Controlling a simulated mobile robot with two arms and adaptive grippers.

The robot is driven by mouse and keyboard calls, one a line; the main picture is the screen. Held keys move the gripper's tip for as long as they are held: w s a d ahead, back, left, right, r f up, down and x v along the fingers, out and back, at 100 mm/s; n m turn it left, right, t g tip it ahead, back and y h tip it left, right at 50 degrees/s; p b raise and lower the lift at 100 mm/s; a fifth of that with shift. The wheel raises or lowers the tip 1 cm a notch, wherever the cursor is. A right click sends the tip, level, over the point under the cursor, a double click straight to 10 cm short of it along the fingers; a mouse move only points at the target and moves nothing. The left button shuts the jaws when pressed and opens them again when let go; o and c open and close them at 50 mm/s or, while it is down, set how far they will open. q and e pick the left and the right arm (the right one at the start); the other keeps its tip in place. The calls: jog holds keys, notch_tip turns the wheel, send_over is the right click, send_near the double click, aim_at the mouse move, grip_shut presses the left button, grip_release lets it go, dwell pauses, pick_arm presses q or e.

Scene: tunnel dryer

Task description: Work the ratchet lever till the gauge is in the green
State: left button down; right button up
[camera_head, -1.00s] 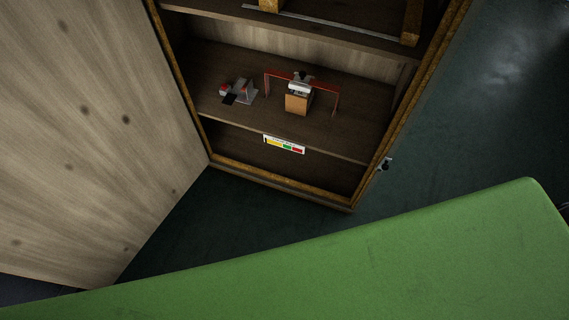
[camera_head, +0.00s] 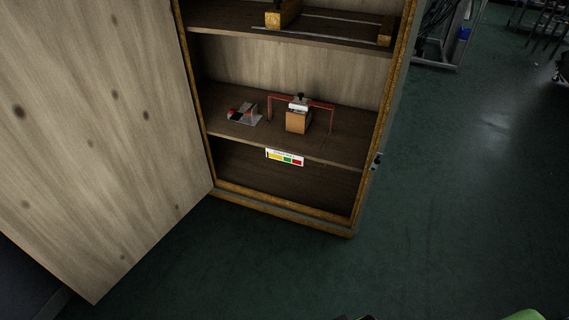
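The gauge (camera_head: 285,157) is a white strip with yellow, green and red bands, fixed on the front edge of the middle shelf. A thin dark mark stands at its left end; it is too small to read surely as a pointer. On the shelf above it, a small grey metal device (camera_head: 245,114) with red and black parts sits at the left; it may be the ratchet lever. To its right a wooden block (camera_head: 298,122) with a metal fitting on top stands under a thin red frame (camera_head: 318,105).
The wooden cabinet (camera_head: 352,225) stands open, its big door (camera_head: 100,130) swung out to the left. The upper shelf (camera_head: 340,31) holds wooden blocks and a metal rail. The dark green floor (camera_head: 440,190) is clear in front and to the right.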

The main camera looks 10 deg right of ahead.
jog(key=shift+c, duration=0.4)
grip_shut()
dwell(0.9)
